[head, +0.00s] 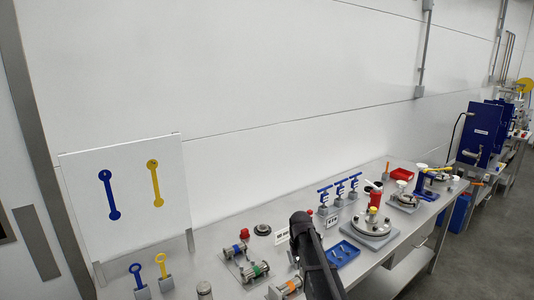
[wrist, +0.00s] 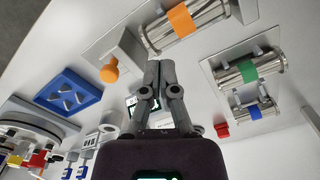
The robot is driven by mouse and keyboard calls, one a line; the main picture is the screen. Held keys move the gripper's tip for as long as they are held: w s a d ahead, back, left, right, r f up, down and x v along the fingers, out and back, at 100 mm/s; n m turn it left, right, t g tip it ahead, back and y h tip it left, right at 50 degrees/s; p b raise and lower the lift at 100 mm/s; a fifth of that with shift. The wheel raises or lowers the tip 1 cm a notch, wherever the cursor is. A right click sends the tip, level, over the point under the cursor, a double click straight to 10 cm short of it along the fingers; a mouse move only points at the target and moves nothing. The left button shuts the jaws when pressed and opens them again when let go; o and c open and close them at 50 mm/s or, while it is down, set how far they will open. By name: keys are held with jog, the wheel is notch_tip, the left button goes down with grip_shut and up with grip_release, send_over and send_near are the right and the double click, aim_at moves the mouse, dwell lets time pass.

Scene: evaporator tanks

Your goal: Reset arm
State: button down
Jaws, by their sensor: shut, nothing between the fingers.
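My gripper (wrist: 160,66) shows in the wrist view with its two grey fingers together, shut and empty. Its fingertips appear close to a steel cylinder with an orange band (wrist: 181,19); I cannot tell whether they touch it. In the head view my dark arm (head: 312,258) reaches over the front of the steel bench (head: 217,277), and the fingers cannot be made out there.
Blue-handled valves (head: 340,190) stand behind. A white board (head: 128,200) stands at left.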

jog(key=s+d, duration=0.3)
jog(key=s, duration=0.9)
jog(key=s+d+m, duration=0.1)
jog(key=s+d, duration=0.2)
jog(key=s, duration=0.9)
jog(key=c, duration=1.4)
grip_release()
jog(key=shift+c, duration=1.6)
grip_release()
jog(key=shift+o, duration=1.1)
jog(key=shift+w, duration=0.15)
jog(key=w+a+r+m+p, duration=0.2)
jog(key=w+a+m, duration=0.2)
jog(key=w, duration=0.7)
jog(key=w+a+r+m+p, duration=0.2)
jog(key=w+a+m, duration=0.3)
jog(key=w, duration=0.6)
jog(key=shift+w+r+m, duration=0.15)
jog(key=shift+w+m, duration=0.25)
jog(key=shift+m, duration=0.6)
